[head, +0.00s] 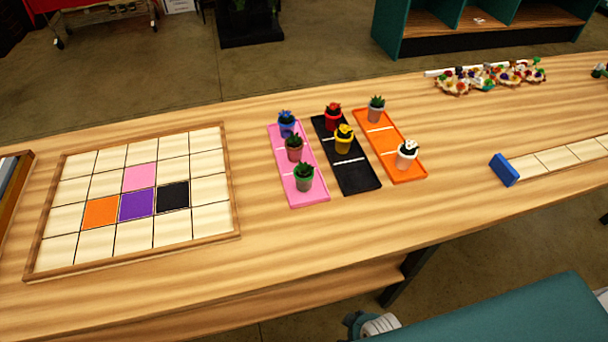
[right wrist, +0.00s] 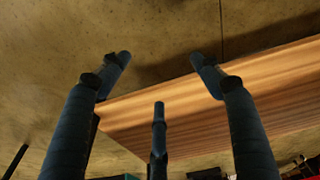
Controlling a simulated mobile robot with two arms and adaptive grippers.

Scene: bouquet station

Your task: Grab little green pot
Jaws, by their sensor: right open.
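The little green pot (head: 304,182) holds a dark green plant and stands upright on the near end of the pink tray (head: 312,201). On the same tray are a brownish-pink pot (head: 295,154) in the middle and a blue pot (head: 287,129) at the far end. My right gripper (right wrist: 160,62) shows in the right wrist view with its fingers spread apart and nothing between them. That view shows floor and a wooden edge beyond the fingers, and no green pot. My left gripper is in neither view.
A black tray (head: 365,183) with red and yellow pots (head: 344,145) and an orange tray (head: 404,177) with grey and white pots stand to the right. A framed tile board (head: 236,215) lies left. Bare tabletop (head: 330,235) is in front of the trays.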

